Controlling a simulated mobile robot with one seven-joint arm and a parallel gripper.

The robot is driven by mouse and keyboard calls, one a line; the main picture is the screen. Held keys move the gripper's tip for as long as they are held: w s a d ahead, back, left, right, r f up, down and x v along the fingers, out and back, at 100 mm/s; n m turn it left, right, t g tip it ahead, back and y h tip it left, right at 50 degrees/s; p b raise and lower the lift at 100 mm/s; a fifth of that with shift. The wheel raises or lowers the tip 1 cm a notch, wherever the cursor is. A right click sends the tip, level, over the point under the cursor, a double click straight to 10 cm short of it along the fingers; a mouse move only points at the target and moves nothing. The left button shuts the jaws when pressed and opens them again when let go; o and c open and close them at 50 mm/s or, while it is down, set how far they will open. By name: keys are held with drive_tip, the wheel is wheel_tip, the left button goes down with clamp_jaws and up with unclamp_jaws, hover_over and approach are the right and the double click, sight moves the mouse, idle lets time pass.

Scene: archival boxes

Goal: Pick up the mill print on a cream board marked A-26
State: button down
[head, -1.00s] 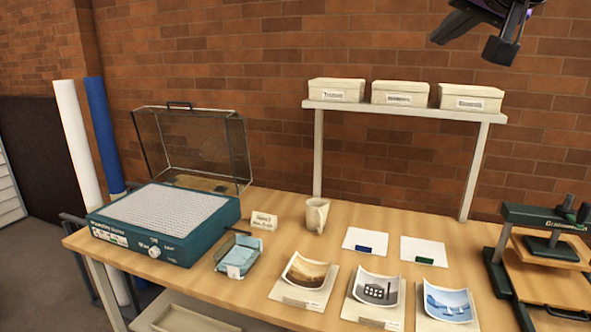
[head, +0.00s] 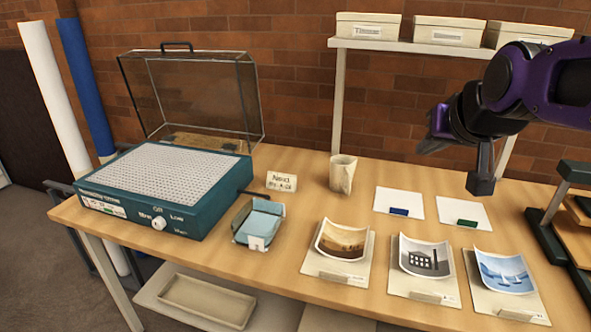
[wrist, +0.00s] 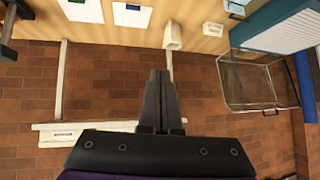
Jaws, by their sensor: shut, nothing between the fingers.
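The mill print (head: 425,257), a curled grey picture of a dark building with a chimney, lies on a cream board (head: 399,283) near the front of the table. The small label at the board's front edge is too small to read. My gripper (head: 433,140) is in the air above and behind the prints, well apart from them. Its fingers (wrist: 160,75) are together and empty in the wrist view, facing the brick wall. The mill print does not show in the wrist view.
A sepia print (head: 342,240) lies left of the mill print, a sailboat print (head: 505,273) right. Behind are two white cards with blue (head: 399,212) and green (head: 467,223) patches. A cup (head: 342,174), a small sign (head: 281,181), a blue-filled tray (head: 259,222) and a teal device (head: 165,195) stand left.

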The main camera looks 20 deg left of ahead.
sight(421, 298)
drive_tip(key=w+d+f+g+h, duration=0.1)
drive_tip(key=d+f+g, duration=0.1)
drive_tip(key=f, duration=0.8)
drive_tip(key=w+d+f+m+g+h, duration=0.1)
drive_tip(key=w+d+f+g, duration=0.1)
drive_tip(key=f, duration=0.8)
drive_tip(key=w+d+f+g+b, duration=0.1)
drive_tip(key=w+d+f, duration=0.1)
drive_tip(key=f, duration=0.9)
drive_tip(key=shift+w+d+f+m+g+h, duration=0.1)
drive_tip(key=shift+w+d+m+g+h, duration=0.15)
drive_tip(key=shift+d+m+g+h, duration=0.15)
drive_tip(key=shift+s+d, duration=0.2)
drive_tip(key=shift+s, duration=0.25)
drive_tip(key=b+x, duration=0.1)
drive_tip(key=x, duration=0.3)
drive_tip(key=shift+w+d, duration=0.1)
drive_tip(key=shift+w, duration=0.05)
drive_tip(key=s, duration=0.2)
drive_tip(key=shift+s+r, duration=0.35)
drive_tip(key=shift+s, duration=0.7)
drive_tip(key=shift+s+f, duration=0.1)
drive_tip(key=shift+s, duration=0.05)
